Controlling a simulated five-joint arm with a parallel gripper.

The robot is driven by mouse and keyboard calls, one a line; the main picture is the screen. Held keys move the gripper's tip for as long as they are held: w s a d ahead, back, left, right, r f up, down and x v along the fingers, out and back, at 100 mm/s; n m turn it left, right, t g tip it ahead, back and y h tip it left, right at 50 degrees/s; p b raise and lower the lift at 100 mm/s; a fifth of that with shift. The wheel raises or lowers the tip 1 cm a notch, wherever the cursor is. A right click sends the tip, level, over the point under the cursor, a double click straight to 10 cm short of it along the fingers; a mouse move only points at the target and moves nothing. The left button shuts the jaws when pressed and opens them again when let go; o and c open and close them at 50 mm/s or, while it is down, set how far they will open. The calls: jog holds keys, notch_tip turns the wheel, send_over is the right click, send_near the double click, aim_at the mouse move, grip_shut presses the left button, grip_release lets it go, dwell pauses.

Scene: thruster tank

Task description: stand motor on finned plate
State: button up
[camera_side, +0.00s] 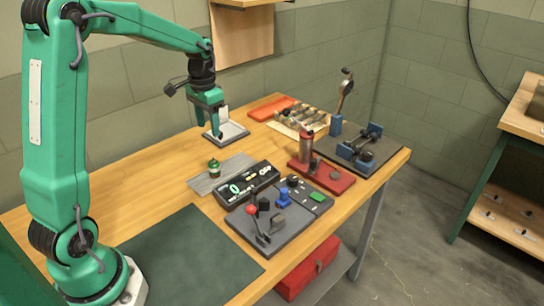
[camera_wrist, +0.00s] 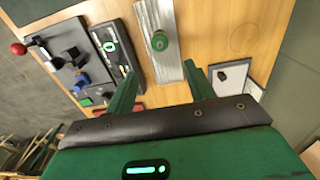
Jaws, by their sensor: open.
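The motor (camera_side: 214,169) is a small green cylinder with a paler band, standing upright on the grey ribbed finned plate (camera_side: 236,170) on the wooden table. In the wrist view the motor (camera_wrist: 160,41) shows its round green top on the long finned plate (camera_wrist: 153,70). My gripper (camera_side: 211,128) is open and empty, apart from the motor, higher and farther back on the table. The wrist view shows its two green fingers spread (camera_wrist: 159,72), with the motor ahead of the gap between them.
A grey pad with a white piece (camera_side: 237,131) lies beside my gripper. A black display box (camera_side: 247,184) and a control board with a red-knobbed lever (camera_side: 275,225) stand nearer the front. A red-based fixture (camera_side: 322,175) is to the right. A dark green mat (camera_side: 190,255) lies clear.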

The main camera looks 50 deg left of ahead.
jog(key=shift+r, duration=0.25)
dwell(0.4)
jog(key=s+d+r+t, duration=0.2)
jog(key=s+d+r, duration=0.5)
jog(key=d, duration=0.2)
jog(key=s+d+t, duration=0.3)
jog(key=s+d, duration=0.4)
jog(key=s, duration=0.4)
jog(key=shift+s+d+r+t, duration=0.25)
jog(key=shift+s+t, duration=0.05)
dwell(0.7)
